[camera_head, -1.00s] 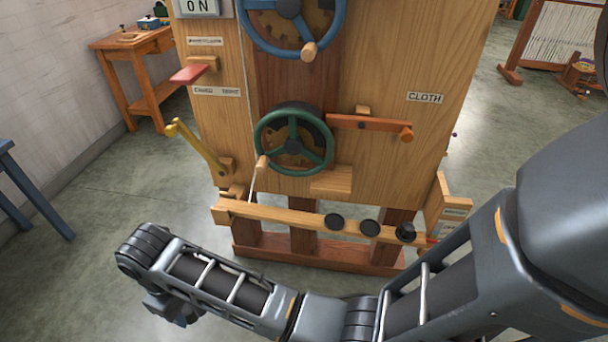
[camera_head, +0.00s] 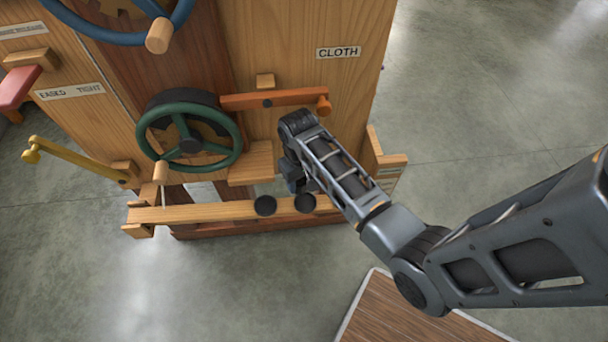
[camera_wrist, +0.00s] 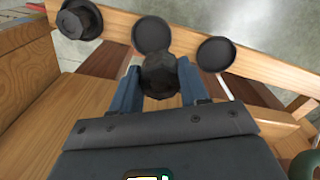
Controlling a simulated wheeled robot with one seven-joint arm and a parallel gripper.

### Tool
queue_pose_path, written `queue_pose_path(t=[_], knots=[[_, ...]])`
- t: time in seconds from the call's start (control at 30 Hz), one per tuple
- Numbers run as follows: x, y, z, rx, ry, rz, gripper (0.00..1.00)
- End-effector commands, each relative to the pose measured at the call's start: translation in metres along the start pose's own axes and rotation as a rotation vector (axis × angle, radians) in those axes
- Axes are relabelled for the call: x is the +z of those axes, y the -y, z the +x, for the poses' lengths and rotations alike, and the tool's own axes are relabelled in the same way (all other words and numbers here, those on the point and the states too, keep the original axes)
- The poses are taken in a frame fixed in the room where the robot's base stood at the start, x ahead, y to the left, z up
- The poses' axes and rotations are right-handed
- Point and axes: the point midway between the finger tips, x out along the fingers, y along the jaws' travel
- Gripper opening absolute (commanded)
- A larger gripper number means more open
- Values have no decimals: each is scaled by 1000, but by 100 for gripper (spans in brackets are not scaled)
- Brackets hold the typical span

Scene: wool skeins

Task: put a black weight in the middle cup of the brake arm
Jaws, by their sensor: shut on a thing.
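The brake arm (camera_head: 225,210) is a pale wooden bar low on the machine's front, with three round dark cups. In the wrist view, the middle cup (camera_wrist: 152,35) looks empty, and so does the cup to its right (camera_wrist: 215,55). The cup at the left holds a black weight (camera_wrist: 80,20); my arm hides that one in the head view. My gripper (camera_wrist: 158,85) is shut on another dark, faceted black weight (camera_wrist: 158,72). The held weight is close to the middle cup, on the machine's side of it; its height above the bar cannot be told.
A green handwheel (camera_head: 190,145) and a small wooden ledge (camera_head: 250,165) are left of my gripper in the head view. An orange lever (camera_head: 275,98) is just above it. A wooden bracket (camera_head: 385,165) stands right of my forearm.

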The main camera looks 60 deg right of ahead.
Motion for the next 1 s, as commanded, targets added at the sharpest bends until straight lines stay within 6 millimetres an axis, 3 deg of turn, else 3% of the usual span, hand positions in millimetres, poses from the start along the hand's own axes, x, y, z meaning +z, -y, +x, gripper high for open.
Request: queue_pose_path(t=[0.17, 1.0], knots=[[4, -15, 4, 1, -2, 38, 0], [4, -16, 69, 1, -2, 39, 0]])
